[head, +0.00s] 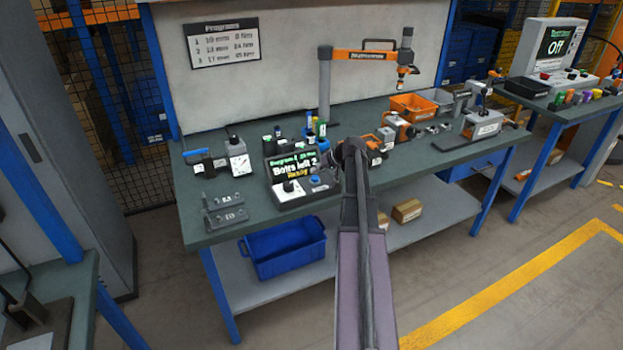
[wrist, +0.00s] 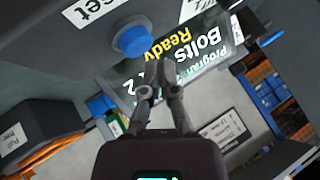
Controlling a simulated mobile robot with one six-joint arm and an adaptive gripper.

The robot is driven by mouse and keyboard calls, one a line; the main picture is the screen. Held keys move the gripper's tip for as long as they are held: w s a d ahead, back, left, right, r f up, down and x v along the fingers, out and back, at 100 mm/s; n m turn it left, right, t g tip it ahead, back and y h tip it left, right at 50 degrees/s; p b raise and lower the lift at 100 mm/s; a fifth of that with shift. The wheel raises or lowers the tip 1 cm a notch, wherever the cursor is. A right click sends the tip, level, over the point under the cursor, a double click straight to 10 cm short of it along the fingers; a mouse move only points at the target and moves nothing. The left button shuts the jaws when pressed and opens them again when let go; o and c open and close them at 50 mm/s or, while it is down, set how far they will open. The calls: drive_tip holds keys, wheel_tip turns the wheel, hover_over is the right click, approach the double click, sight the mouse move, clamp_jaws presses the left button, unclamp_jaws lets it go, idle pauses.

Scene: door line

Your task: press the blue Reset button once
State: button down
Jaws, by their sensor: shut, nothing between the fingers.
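The blue Reset button (wrist: 132,40) shows in the wrist view on a dark control box, beside a white label (wrist: 88,12) ending in "set". In the head view the button (head: 315,180) is a small blue spot on the right of the box (head: 300,194). The box's screen (head: 292,166) reads "Bolts left 2" and "Ready". My gripper (wrist: 148,92) is shut and empty. In the wrist picture its fingertips lie just below the button and appear apart from it. In the head view my arm reaches over the bench and the fingertips are hard to make out.
The box stands on a green workbench (head: 245,213). A black knob (head: 289,186) sits left of the button. A blue crate (head: 283,248) is below.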

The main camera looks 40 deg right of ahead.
sight(316, 178)
drive_tip(key=shift+r+p, duration=2.5)
drive_tip(key=shift+p, duration=0.05)
drive_tip(key=shift+s, duration=0.1)
drive_tip(key=a+g, duration=0.1)
drive_tip(key=a, duration=0.3)
drive_tip(key=a+f+n, duration=0.1)
drive_tip(key=a, duration=0.4)
drive_tip(key=a+g, duration=0.1)
drive_tip(key=a, duration=0.3)
drive_tip(key=shift+s+a+f+g+y+p, duration=0.15)
drive_tip(key=shift+a+f+g+y+p, duration=0.15)
drive_tip(key=shift+a, duration=0.1)
drive_tip(key=s+a+n+g+h, duration=0.1)
drive_tip(key=s+a, duration=0.4)
drive_tip(key=a, duration=0.5)
drive_tip(key=s+a+f+n+g+h+p, duration=0.1)
drive_tip(key=s+a+g, duration=0.2)
drive_tip(key=a, duration=0.7)
drive_tip(key=s+a+n+g+h+p, duration=0.1)
drive_tip(key=s+a+g+h, duration=0.1)
drive_tip(key=s+a, duration=0.6)
drive_tip(key=a, duration=0.3)
drive_tip(key=shift+f+n, duration=0.25)
drive_tip(key=shift+n, duration=0.05)
